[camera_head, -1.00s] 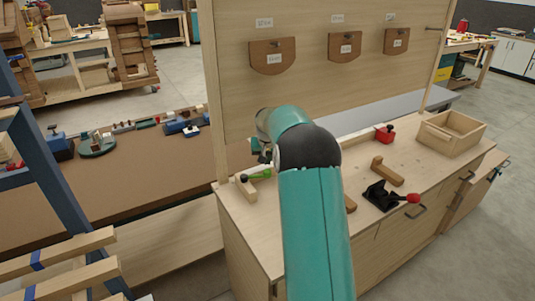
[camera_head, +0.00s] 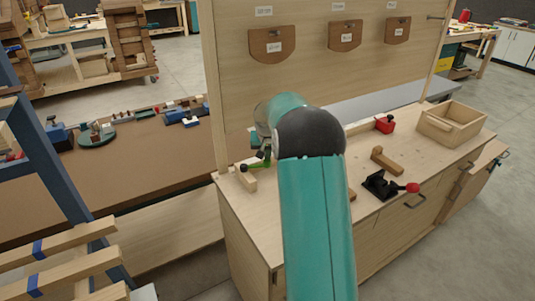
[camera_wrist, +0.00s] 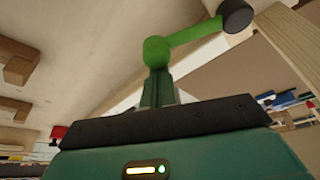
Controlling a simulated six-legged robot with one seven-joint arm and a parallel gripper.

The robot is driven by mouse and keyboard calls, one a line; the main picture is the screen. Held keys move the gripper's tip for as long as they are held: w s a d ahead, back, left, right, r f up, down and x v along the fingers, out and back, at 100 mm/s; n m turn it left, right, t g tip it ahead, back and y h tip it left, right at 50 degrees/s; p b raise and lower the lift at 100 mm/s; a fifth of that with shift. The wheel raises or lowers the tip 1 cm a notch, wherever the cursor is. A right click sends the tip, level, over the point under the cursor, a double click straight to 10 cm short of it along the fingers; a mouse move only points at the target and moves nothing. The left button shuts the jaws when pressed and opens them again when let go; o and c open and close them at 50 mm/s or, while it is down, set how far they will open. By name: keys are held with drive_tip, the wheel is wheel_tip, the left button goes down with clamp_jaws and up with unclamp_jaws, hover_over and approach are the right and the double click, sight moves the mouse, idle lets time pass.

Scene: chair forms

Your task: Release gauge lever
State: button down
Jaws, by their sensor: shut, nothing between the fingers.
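The green gauge lever (camera_wrist: 190,38) shows large in the wrist view, with a round hub at its near end and a dark knob (camera_wrist: 237,15) at its far end. In the head view the lever (camera_head: 257,166) sits by a small wooden block (camera_head: 246,180) at the bench's left end. My gripper (camera_wrist: 158,92) is shut and empty, its tips close to the lever's hub; I cannot tell whether they touch it. In the head view my own arm hides most of the gripper.
A black clamp with a red handle (camera_head: 383,186), a wooden block (camera_head: 386,160), a red piece (camera_head: 385,124) and an open wooden box (camera_head: 453,126) stand further right on the bench (camera_head: 238,212). An upright panel (camera_head: 300,75) rises behind.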

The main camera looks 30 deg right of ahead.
drive_tip(key=shift+s, duration=0.15)
drive_tip(key=s+a+m+g+h, duration=0.1)
drive_tip(key=s+a+m+g, duration=0.2)
drive_tip(key=m, duration=0.9)
drive_tip(key=shift+s+a+m+g+h, duration=0.3)
drive_tip(key=shift+s+a+g+h, duration=0.1)
drive_tip(key=shift+s+a, duration=1.7)
drive_tip(key=shift+w+a, duration=0.3)
drive_tip(key=v, duration=1.3)
drive_tip(key=shift+r, duration=0.45)
drive_tip(key=shift+s, duration=0.2)
